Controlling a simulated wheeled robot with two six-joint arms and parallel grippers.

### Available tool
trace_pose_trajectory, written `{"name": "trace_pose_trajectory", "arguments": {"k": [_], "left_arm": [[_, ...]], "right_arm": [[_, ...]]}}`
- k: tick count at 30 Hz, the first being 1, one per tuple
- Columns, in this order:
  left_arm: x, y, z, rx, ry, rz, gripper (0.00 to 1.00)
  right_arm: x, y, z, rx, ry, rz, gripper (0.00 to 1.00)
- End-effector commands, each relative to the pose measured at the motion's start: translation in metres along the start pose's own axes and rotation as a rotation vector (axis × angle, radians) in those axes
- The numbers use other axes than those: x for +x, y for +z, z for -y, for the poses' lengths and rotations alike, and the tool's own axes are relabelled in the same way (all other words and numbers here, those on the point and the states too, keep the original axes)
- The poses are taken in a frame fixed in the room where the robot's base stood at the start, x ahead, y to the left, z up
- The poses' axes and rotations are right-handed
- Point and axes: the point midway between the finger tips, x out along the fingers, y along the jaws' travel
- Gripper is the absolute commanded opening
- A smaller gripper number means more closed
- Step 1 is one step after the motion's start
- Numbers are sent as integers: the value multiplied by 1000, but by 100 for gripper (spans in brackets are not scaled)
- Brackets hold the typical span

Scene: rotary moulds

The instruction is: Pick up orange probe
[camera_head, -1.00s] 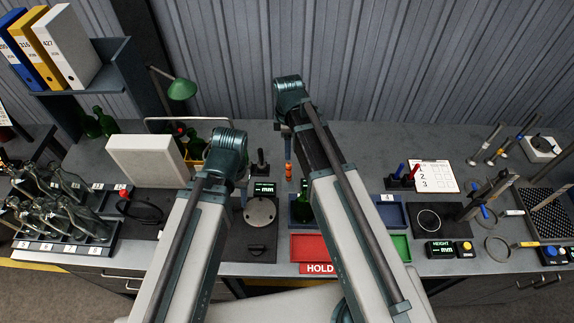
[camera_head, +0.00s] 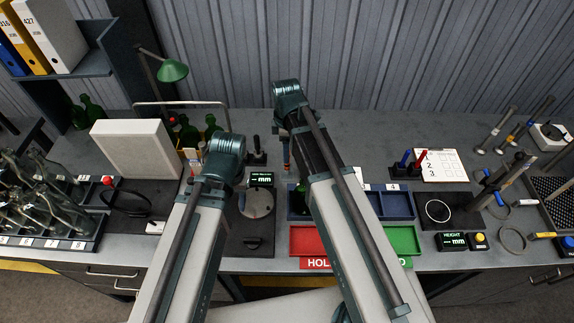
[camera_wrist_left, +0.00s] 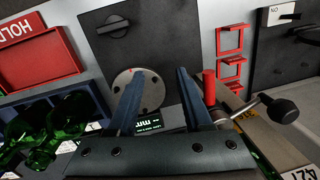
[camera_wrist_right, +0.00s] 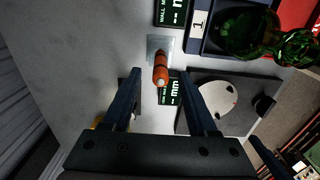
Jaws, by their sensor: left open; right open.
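The orange probe (camera_wrist_right: 161,68) stands on a small metal plate in the right wrist view, with its pale tip facing the camera. My right gripper (camera_wrist_right: 163,92) is open above it. The probe shows in the gap between the fingers, a little beyond their tips, and nothing is held. My left gripper (camera_wrist_left: 160,71) is open and empty over the round metal plate (camera_wrist_left: 138,93) of the wall gauge. In the head view my arms hide most of both grippers, and the probe is hardly visible there.
A green bottle (camera_wrist_right: 245,32) lies in a blue tray close to the probe. A dark gauge plate (camera_wrist_right: 190,105) and lit displays are beside it. In the left wrist view a red post (camera_wrist_left: 209,87) stands close to the right finger. A red HOLD tray (camera_head: 307,240) lies in front.

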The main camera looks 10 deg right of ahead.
Motion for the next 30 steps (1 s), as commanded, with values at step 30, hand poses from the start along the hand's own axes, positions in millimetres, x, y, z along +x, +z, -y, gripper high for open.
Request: {"name": "trace_pose_trajectory", "arguments": {"k": [30], "left_arm": [[50,-3,-5,-1,0,0,50]], "right_arm": [[51,2,0,0,0,0,43]]}}
